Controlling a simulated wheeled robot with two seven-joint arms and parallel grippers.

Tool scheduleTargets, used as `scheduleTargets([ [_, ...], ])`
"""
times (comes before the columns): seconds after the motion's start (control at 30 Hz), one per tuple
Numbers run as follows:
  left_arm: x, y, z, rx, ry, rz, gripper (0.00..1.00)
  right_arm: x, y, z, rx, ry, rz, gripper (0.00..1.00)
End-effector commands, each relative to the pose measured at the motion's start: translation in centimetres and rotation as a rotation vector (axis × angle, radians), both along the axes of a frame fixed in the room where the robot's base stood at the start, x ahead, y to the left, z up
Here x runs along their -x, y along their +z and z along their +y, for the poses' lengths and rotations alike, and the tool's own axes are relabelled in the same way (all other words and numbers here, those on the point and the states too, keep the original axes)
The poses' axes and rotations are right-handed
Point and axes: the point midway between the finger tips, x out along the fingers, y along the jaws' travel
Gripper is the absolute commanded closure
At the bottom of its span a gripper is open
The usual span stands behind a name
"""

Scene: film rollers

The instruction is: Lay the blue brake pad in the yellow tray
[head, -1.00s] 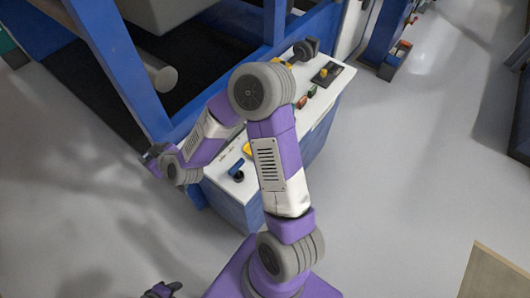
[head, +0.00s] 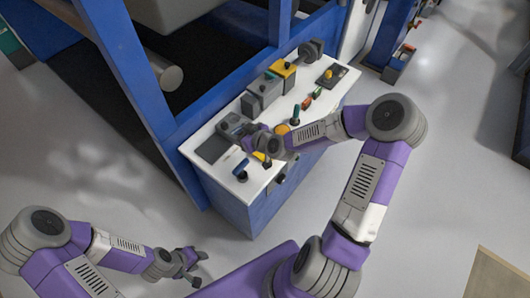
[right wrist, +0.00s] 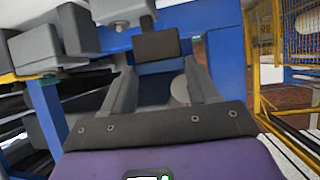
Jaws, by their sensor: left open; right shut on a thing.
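My right gripper (head: 249,132) reaches over the white worktop from the right. In the right wrist view its fingers close on a dark grey block (right wrist: 157,45); blue shows behind the block, and I cannot tell whether any of it belongs to the held thing. A small blue piece with a dark knob (head: 240,169) stands at the front left of the worktop, apart from the gripper; I cannot tell if it is the brake pad. A yellow piece (head: 282,129) shows beside my right forearm, partly hidden; I cannot tell if it is the tray. My left gripper (head: 191,268) is open and empty, low above the floor.
The white worktop (head: 205,174) tops a blue cabinet. Grey boxes (head: 262,92) and a yellow-topped box (head: 283,69) stand along its back. A dark panel (head: 331,76) lies at the far right end. The blue machine frame (head: 125,65) rises behind.

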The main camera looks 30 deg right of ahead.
Motion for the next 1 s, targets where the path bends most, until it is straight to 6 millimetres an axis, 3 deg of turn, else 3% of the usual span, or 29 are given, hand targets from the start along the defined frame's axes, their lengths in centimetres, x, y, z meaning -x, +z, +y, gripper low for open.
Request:
scheduleTargets([
  [0.03,0.0,-0.2,0.0,0.000,0.000,0.000,0.57,0.3,-0.3,-1.5,-0.001,0.010,0.000,0.76],
  [0.2,0.0,-0.5,0.0,0.000,0.000,0.000,0.57,1.3,-0.5,-4.8,-0.002,0.072,0.000,0.76],
  [0.4,0.0,-0.8,0.0,0.000,0.000,0.000,0.57,2.5,-0.5,-7.7,-0.001,0.106,-0.001,0.76],
  [0.57,0.0,-1.0,0.0,0.000,0.000,0.000,0.57,2.9,-0.9,-8.6,-0.001,0.116,0.000,0.76],
  [0.8,0.0,-2.5,0.0,0.000,0.000,0.000,0.57,2.9,-5.4,-8.6,-0.004,0.118,0.001,0.76],
  [1.0,0.0,-2.9,0.0,0.000,0.000,0.000,0.57,2.9,-7.0,-8.7,-0.001,0.118,0.000,0.76],
])
